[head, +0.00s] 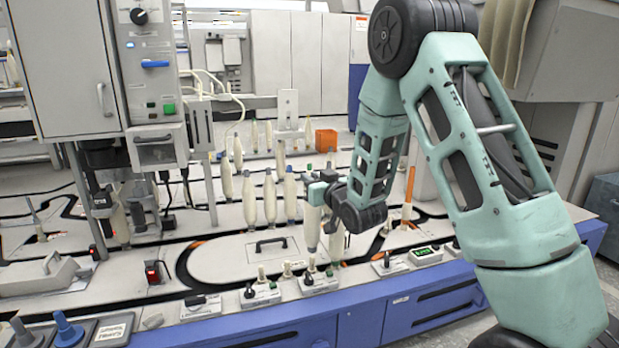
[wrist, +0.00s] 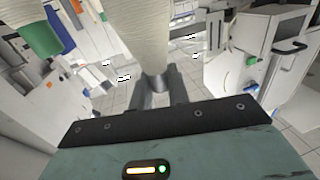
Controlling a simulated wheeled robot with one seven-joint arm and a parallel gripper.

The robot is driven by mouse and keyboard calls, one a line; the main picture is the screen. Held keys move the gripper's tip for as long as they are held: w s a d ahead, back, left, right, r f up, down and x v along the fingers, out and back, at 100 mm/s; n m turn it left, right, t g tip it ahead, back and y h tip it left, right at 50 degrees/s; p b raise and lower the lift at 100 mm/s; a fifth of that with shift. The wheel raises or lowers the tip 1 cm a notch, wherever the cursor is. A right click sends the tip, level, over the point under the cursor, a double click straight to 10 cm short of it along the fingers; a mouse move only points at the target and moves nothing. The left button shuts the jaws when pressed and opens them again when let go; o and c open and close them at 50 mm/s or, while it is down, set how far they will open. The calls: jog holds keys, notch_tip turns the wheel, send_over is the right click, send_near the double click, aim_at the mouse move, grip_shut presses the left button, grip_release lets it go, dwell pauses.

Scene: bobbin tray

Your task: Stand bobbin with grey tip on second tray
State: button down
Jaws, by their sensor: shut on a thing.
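My gripper (head: 318,190) is above the conveyor deck of the machine, to the right of several standing bobbins. It is shut on a cream bobbin (head: 313,216), which hangs about upright in the head view with a greyish lower end. In the wrist view the bobbin (wrist: 150,45) fills the top middle, and a grey end shows between the two fingers of my gripper (wrist: 157,92). Small trays with pegs (head: 262,290) and (head: 318,277) stand at the front of the deck below. I cannot tell which is the second tray.
Standing bobbins (head: 249,198) are left of my gripper, some with blue tips. A flat plate with a black handle (head: 271,246) lies in the deck's middle. An orange box (head: 326,140) stands behind.

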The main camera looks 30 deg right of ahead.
aim_at(312, 216)
jog(key=shift+f+b, duration=1.8)
jog(key=shift+f, duration=0.9)
jog(key=shift+f+b, duration=0.65)
jog(key=shift+b, duration=0.05)
jog(key=c, duration=1.6)
grip_release()
jog(key=shift+r, duration=0.1)
jog(key=shift+s, duration=0.1)
